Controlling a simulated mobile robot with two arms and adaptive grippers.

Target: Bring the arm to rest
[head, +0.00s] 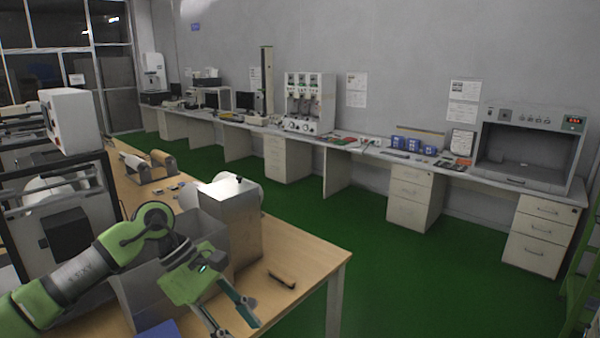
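My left arm (85,272), green and grey, reaches in from the lower left over the wooden table. My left gripper (238,326) hangs near the table's front right part, pointing down and to the right. Its two teal-and-dark fingers are spread apart, with nothing visible between them. The fingertips are close to the bottom edge of the picture. My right arm and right gripper are not in view.
The wooden table (310,262) carries a grey open bin (130,300) and a metal box (238,215) close behind my gripper. A small dark object (282,280) lies right of the gripper. Green floor (375,290) is clear to the right, before a wall bench.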

